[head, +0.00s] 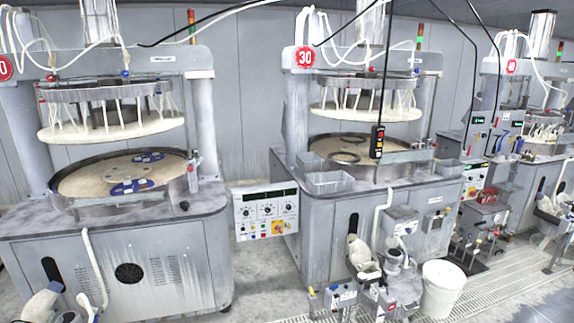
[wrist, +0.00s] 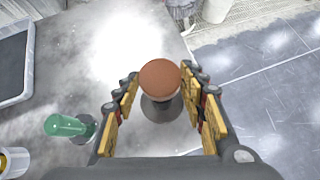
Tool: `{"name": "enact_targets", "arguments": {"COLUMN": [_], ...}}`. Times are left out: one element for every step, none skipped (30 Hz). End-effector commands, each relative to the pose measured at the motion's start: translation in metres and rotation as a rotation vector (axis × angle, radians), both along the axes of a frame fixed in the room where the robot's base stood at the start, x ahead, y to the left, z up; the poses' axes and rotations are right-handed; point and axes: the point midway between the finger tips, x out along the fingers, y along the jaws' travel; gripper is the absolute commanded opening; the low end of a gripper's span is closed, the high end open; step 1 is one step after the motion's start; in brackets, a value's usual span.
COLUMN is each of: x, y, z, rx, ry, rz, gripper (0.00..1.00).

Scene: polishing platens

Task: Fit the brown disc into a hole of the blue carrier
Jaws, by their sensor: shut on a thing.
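In the wrist view my gripper (wrist: 161,82) is shut on the brown disc (wrist: 160,76), which sits between its yellow-padded fingertips. A dark grey round piece (wrist: 160,107) shows just below the disc; whether it touches the disc I cannot tell. In the head view one blue carrier (head: 118,189) lies on the pale platen of the left machine, near its front. Another blue carrier (head: 141,158) lies farther back on the same platen. Both have round spots, too small to tell empty holes from filled ones. My gripper and the held disc do not show in the head view.
In the wrist view a green bottle (wrist: 63,126), a dark tray (wrist: 14,64) and a yellow-topped container (wrist: 12,162) stand left on a grey surface. In the head view an upper plate (head: 112,129) hangs above the left platen, whose raised rim (head: 120,206) surrounds it.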

Motion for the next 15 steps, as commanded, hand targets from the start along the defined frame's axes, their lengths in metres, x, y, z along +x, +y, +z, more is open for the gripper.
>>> {"name": "enact_targets", "arguments": {"x": [0.000,0.000,0.000,0.000,0.000,0.000,0.000,0.000,0.000,0.000,0.000,0.000,0.000,0.000,0.000], "y": [0.000,0.000,0.000,0.000,0.000,0.000,0.000,0.000,0.000,0.000,0.000,0.000,0.000,0.000,0.000], "z": [0.004,0.005,0.007,0.009,0.010,0.012,0.013,0.015,0.016,0.018,0.019,0.021,0.022,0.024,0.025], "rx": [-0.001,-0.001,-0.001,-0.001,-0.001,-0.001,-0.001,-0.002,-0.002,-0.002,-0.002,-0.002,-0.002,-0.002,-0.002], "ry": [-0.001,-0.001,-0.001,-0.001,-0.001,-0.001,-0.001,-0.001,-0.001,-0.001,-0.001,-0.001,-0.001,-0.001,-0.001], "rz": [0.001,0.001,0.001,0.001,0.001,0.001,0.001,0.001,0.001,0.001,0.001,0.001,0.001,0.001,0.001], "gripper": [0.15,0.15,0.15,0.15,0.15,0.15,0.15,0.15,0.15,0.15,0.15,0.15,0.15,0.15,0.15]}}
